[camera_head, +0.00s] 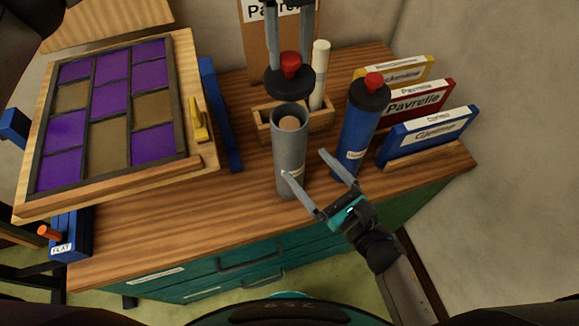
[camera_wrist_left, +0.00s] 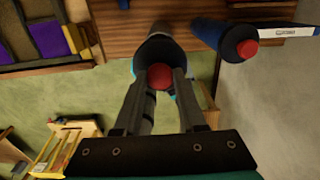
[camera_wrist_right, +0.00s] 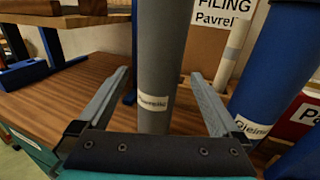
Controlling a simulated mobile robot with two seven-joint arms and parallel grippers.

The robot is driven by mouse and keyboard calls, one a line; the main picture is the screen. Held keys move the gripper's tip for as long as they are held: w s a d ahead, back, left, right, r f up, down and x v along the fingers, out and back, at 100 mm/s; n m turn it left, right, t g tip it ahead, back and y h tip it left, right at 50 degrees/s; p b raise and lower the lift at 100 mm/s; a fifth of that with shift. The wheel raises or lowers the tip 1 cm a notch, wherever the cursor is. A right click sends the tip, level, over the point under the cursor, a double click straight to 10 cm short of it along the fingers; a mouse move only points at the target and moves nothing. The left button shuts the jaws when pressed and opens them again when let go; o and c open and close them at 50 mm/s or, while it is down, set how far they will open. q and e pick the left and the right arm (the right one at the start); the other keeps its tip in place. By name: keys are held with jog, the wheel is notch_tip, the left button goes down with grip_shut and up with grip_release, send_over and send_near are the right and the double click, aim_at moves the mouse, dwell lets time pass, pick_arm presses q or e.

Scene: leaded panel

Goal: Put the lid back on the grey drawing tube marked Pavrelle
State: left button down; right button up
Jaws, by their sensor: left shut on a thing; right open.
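My left gripper (camera_head: 290,60) is shut on the red knob of a black lid (camera_head: 289,84). The lid is above and slightly behind the tube mouth in the head view; the exact gap cannot be told. My right gripper (camera_head: 304,163) is open low at the tube, with the tube showing between its fingers in the right wrist view; neither finger visibly grips it.
A blue tube (camera_head: 357,130) with black lid and red knob stands close right. A wooden holder (camera_head: 262,118) with a white roll (camera_head: 320,70) is behind. Several labelled boxes (camera_head: 425,135) stand right. The leaded panel (camera_head: 205,155) fills the left. Front counter is clear.

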aim_at(289, 145)
jog(key=x, duration=0.7)
jog(key=shift+w+a, duration=0.25)
jog(key=shift+w, duration=0.05)
jog(key=shift+c, duration=0.4)
grip_shut()
